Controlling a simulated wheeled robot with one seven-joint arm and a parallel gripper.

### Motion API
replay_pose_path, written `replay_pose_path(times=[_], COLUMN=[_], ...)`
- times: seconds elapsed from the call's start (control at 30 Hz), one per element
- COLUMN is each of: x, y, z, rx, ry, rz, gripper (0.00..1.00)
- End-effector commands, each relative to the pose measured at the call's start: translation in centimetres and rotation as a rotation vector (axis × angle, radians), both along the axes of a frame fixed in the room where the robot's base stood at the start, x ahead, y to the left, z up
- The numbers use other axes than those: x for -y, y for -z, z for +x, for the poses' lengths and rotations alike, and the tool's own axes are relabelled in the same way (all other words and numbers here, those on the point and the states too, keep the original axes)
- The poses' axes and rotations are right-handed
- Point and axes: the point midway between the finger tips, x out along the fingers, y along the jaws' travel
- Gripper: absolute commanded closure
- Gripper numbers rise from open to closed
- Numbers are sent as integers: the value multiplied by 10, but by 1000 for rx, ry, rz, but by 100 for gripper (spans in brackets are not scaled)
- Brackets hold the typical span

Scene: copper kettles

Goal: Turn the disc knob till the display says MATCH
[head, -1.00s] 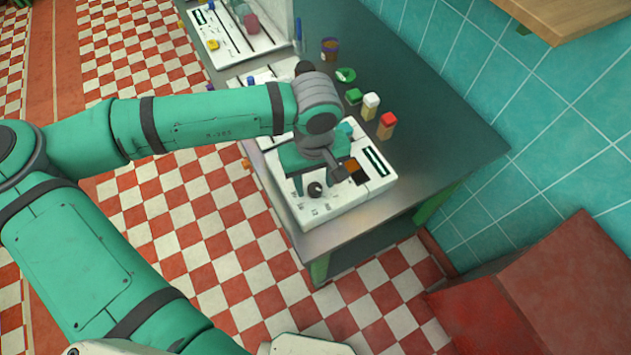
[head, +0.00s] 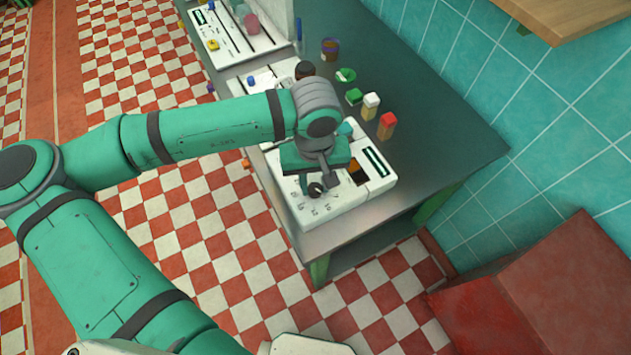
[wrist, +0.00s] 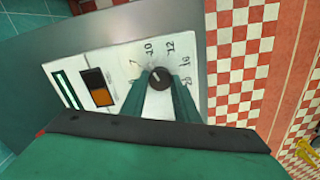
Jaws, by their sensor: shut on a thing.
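The disc knob (wrist: 159,77) is small, round and black with a pale pointer line, on the white panel (wrist: 125,55). Printed numbers, including 10 and 12, ring it. My gripper (wrist: 160,84) is shut on the knob, one finger on each side. In the head view the knob (head: 315,189) shows at the panel's near end, below my gripper (head: 312,184). A dark display strip (wrist: 67,90) lies on the panel; it also shows in the head view (head: 375,161). I cannot read any text on it. A half-black, half-orange window (wrist: 98,87) sits between the display and the knob.
The panel stands near the corner of a grey bench (head: 440,130). Red-capped (head: 387,125) and white-capped (head: 371,106) containers stand behind it, with green items beside them. A second white panel (head: 235,45) is farther back. A red box (head: 540,290) stands at the lower right.

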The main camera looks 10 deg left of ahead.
Motion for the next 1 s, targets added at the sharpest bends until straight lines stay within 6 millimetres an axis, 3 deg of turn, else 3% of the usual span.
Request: replay_pose_path(times=[0.3,0.7,0.73,0.77,0.8,1.0], x=[1,0,0,0,0,0], y=[0,0,0,0,0,0], z=[-1,0,0,0,0,0], rx=[-1,-1,-1,-1,-1,0], ry=[248,279,279,279,279,278], rz=[-2,0,0,0,0,0], gripper=[95,95,65,58,53,53])
